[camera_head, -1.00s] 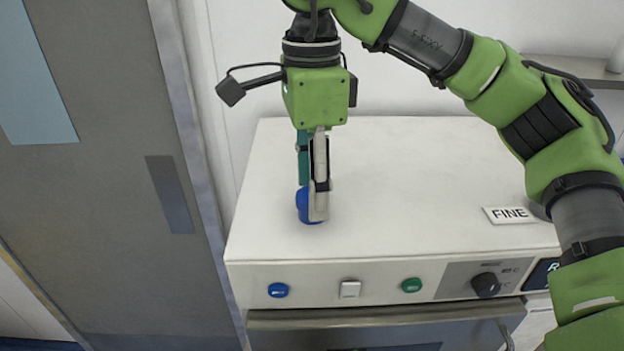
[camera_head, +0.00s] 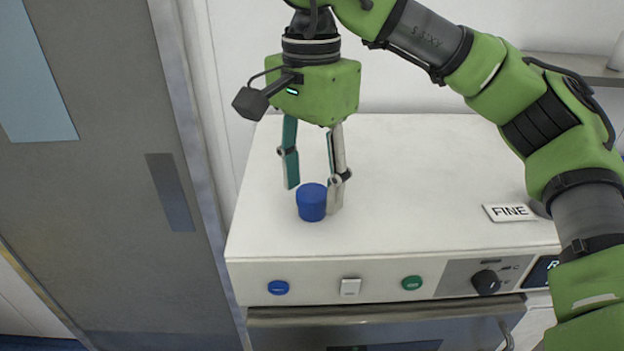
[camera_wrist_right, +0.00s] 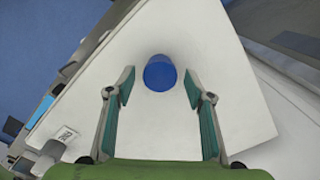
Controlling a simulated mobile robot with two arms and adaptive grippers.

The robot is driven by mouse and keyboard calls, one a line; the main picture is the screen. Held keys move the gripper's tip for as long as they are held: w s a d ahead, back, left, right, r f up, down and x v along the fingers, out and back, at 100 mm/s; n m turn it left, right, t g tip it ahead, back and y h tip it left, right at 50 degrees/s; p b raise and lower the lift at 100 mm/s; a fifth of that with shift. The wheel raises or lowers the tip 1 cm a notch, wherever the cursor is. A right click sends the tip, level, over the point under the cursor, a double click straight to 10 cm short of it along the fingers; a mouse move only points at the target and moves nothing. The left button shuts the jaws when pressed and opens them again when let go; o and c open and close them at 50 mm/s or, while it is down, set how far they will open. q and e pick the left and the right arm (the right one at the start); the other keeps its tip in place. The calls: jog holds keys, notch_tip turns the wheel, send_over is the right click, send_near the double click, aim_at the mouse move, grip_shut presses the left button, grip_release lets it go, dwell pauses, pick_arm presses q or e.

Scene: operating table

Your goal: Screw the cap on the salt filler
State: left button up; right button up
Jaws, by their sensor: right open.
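The blue cap (camera_head: 311,202) sits upright on the white top near the front left of the appliance. Whether it is on the salt filler cannot be told, as no filler neck shows beneath it. In the wrist view the cap (camera_wrist_right: 160,73) is a round blue disc between and slightly beyond the fingertips. My right gripper (camera_head: 313,192) is open, its fingers spread on either side of the cap; it also shows open and empty in the wrist view (camera_wrist_right: 160,88). My left gripper is not in view.
The appliance's white top (camera_head: 430,170) is mostly clear. A "FINE" sign (camera_head: 510,213) lies at its right. The front panel has a blue button (camera_head: 278,288), a white switch (camera_head: 350,287), a green button (camera_head: 411,284) and a black knob (camera_head: 486,282). A grey door (camera_head: 100,200) stands at left.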

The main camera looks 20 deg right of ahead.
jog(key=c, duration=1.1)
jog(key=shift+m, duration=1.7)
jog(key=m, duration=0.3)
jog(key=shift+b, duration=0.3)
jog(key=shift+m, duration=0.3)
jog(key=shift+m, duration=1.7)
